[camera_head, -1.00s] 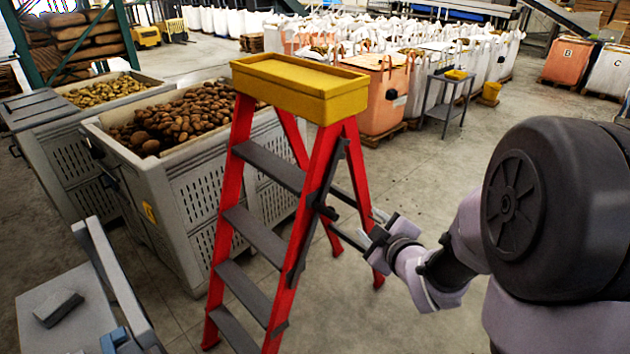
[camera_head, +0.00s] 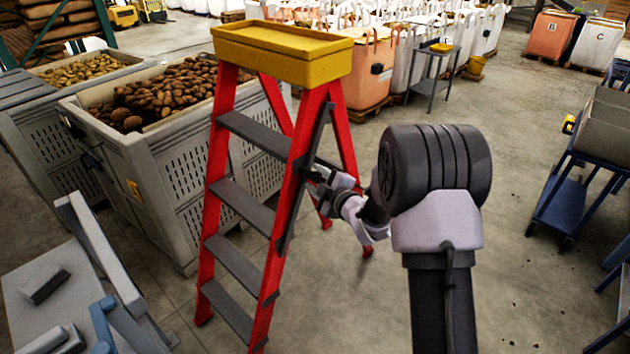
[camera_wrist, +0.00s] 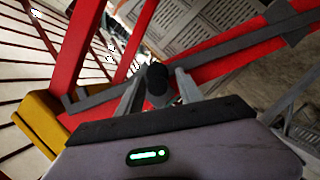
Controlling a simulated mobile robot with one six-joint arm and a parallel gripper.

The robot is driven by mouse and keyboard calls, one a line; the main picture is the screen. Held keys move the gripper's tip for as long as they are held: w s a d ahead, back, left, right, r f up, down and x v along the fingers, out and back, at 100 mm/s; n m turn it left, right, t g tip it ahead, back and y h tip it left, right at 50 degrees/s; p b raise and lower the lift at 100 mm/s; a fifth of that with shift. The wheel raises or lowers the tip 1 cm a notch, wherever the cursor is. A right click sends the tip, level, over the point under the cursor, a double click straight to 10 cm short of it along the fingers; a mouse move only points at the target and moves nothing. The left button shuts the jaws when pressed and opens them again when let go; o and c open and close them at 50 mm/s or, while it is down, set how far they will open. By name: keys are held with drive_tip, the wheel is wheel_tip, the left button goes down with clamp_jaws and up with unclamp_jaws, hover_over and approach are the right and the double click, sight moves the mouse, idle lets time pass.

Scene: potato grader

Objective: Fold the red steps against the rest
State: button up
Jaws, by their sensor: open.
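The red stepladder (camera_head: 298,190) stands upright and spread open, with grey treads and a yellow top (camera_head: 285,52). Its front and rear legs are apart at the floor. My gripper (camera_head: 318,176) is at the ladder's right side, between the front and rear rails, by the dark side brace (camera_head: 305,180). In the wrist view the grey brace (camera_wrist: 225,52) runs slantwise past the red rails, and the yellow top (camera_wrist: 40,125) shows at left. A dark round knob (camera_wrist: 157,80) sits between my open fingers (camera_wrist: 156,92). I cannot tell whether they touch it.
Grey bins of potatoes (camera_head: 150,165) stand close behind the ladder at left. A blue cart (camera_head: 575,195) is at right, and a grey stand (camera_head: 435,80) is farther back. Open concrete floor lies right of the ladder.

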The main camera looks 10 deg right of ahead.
drive_tip(key=shift+w+a, duration=0.15)
drive_tip(key=shift+w, duration=0.25)
clamp_jaws()
drive_tip(key=shift+s+f, duration=0.1)
drive_tip(key=shift+f, duration=0.1)
idle(1.0)
